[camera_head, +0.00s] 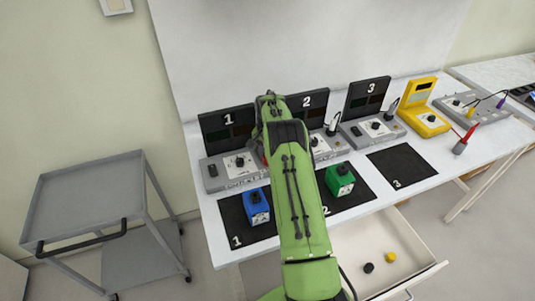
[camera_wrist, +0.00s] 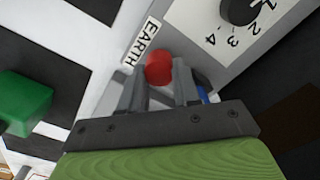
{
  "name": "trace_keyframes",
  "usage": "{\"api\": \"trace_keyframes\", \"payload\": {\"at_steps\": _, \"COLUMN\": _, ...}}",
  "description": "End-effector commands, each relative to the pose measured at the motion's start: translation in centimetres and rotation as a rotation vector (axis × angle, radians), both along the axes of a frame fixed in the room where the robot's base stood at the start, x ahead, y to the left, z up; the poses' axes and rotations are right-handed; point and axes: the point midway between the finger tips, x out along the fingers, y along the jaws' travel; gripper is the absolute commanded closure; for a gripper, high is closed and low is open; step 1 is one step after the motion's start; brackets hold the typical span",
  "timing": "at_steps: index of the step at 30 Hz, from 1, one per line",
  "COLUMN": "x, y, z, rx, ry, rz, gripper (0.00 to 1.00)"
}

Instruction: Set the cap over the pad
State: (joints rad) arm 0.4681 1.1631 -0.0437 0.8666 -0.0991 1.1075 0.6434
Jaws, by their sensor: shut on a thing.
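In the wrist view my gripper (camera_wrist: 159,82) is shut on a small round red cap (camera_wrist: 158,66), held between the fingertips. The cap is beside a white label reading EARTH (camera_wrist: 142,43), at the edge of a grey unit with a numbered dial (camera_wrist: 238,10). I cannot make out a separate pad; the cap and fingers cover the spot beside the label. Whether the cap touches the surface below is unclear. In the head view my green arm hides most of the gripper, which is near the right side of unit 1 (camera_head: 213,172).
A blue box (camera_head: 256,206) stands on mat 1 (camera_head: 233,217), a green box (camera_head: 340,180) on mat 2 (camera_head: 357,194). Mat 3 (camera_head: 408,169) is empty. An open drawer (camera_head: 405,231) juts from the table front. A grey cart (camera_head: 92,185) stands left.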

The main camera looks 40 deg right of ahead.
Motion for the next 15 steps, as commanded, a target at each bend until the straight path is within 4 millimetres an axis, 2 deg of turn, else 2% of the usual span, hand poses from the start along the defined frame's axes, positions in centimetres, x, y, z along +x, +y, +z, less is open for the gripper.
{"api": "trace_keyframes", "payload": {"at_steps": 13, "x": 0.0, "y": 0.01, "z": -1.02, "rx": 0.0, "ry": 0.0, "rz": 0.0, "gripper": 0.96}}
{"api": "trace_keyframes", "payload": {"at_steps": 14, "x": 0.01, "y": 0.02, "z": -0.95, "rx": 0.0, "ry": 0.0, "rz": 0.0, "gripper": 0.64}}
{"api": "trace_keyframes", "payload": {"at_steps": 15, "x": 0.0, "y": 0.01, "z": -0.93, "rx": 0.0, "ry": 0.0, "rz": 0.0, "gripper": 0.58}}
